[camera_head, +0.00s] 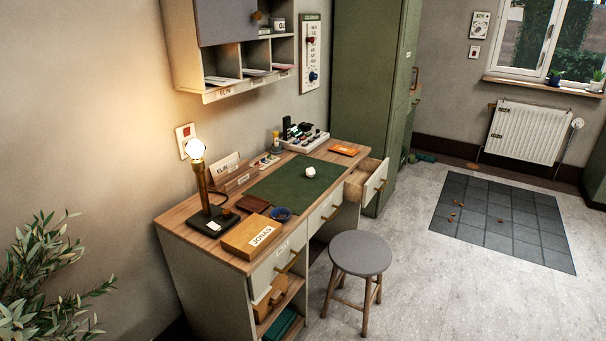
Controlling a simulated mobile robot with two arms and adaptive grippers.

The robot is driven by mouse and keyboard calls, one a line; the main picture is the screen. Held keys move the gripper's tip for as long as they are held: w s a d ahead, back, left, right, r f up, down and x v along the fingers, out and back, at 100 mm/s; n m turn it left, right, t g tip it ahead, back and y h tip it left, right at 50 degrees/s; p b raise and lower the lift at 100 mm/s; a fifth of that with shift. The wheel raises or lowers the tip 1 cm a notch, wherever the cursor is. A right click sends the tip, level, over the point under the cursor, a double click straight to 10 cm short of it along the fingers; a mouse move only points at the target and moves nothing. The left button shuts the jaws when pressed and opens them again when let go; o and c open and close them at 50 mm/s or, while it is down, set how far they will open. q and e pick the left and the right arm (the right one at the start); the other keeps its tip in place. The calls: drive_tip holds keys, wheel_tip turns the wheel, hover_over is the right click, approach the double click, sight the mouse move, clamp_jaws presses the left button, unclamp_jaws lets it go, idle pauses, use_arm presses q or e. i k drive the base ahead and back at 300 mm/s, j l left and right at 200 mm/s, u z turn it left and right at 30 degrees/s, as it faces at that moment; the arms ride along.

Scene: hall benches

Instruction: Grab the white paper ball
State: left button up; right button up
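The white paper ball (311,171) is small and crumpled. It lies on the green desk mat (272,193), toward its right part, on the wooden desk (177,220). Nothing covers the ball. Neither of my grippers shows in the head view.
A drawer (374,184) is open at the right. A grey stool (360,254) stands in front.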

sight(311, 172)
drive_tip(key=i+l+u, duration=0.15)
drive_tip(key=u, duration=0.3)
drive_tip(key=i+l+u, duration=0.25)
drive_tip(key=u, duration=0.25)
